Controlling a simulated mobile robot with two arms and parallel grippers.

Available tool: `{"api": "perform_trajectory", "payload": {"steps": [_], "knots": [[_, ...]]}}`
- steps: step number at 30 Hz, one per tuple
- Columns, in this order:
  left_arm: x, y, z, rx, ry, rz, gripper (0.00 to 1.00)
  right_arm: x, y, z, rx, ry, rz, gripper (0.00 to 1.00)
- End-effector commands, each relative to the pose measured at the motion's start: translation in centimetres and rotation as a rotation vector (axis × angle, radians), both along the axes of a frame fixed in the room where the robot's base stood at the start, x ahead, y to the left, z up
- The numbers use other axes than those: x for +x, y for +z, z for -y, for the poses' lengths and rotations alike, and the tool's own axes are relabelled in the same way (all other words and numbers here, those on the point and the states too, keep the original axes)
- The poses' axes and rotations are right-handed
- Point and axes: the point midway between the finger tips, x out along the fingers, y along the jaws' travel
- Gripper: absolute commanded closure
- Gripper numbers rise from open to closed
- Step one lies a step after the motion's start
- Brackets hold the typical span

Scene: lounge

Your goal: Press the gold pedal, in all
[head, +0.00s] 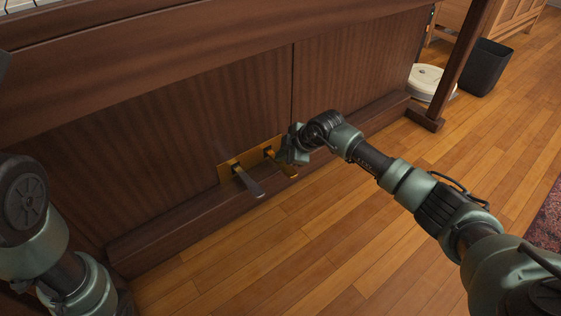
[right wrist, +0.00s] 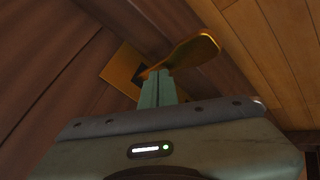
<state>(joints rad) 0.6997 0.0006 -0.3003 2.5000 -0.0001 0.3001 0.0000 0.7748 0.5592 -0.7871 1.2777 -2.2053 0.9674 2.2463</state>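The gold pedal (head: 289,173) sticks out from a brass plate low on the front of a dark wooden piano. A silver-grey pedal (head: 249,184) stands to its left on the same plate. My right gripper (head: 288,157) is at the gold pedal and partly covers it. In the right wrist view the gold pedal (right wrist: 196,52) lies just beyond my fingertips (right wrist: 158,75), which are together with nothing between them. The tips overlap the pedal's narrow part near the plate; I cannot tell if they touch it. My left arm shows at the left, but its gripper is out of view.
The brass plate (head: 229,168) sits above a wooden base rail (head: 190,226). A piano leg (head: 462,60) stands at the right. Beyond it are a white round device (head: 427,82) and a black bin (head: 487,67). The wooden floor (head: 300,250) in front is clear.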

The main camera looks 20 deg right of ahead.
Motion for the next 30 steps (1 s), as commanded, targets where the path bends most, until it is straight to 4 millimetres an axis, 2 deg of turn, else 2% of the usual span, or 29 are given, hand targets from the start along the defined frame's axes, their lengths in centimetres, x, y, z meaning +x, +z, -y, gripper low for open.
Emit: {"api": "perform_trajectory", "payload": {"steps": [30], "knots": [[0.0,-0.2,0.0,0.000,0.000,0.000,0.71,-0.2,-1.8,0.1,-0.005,0.000,-0.009,1.00]]}}
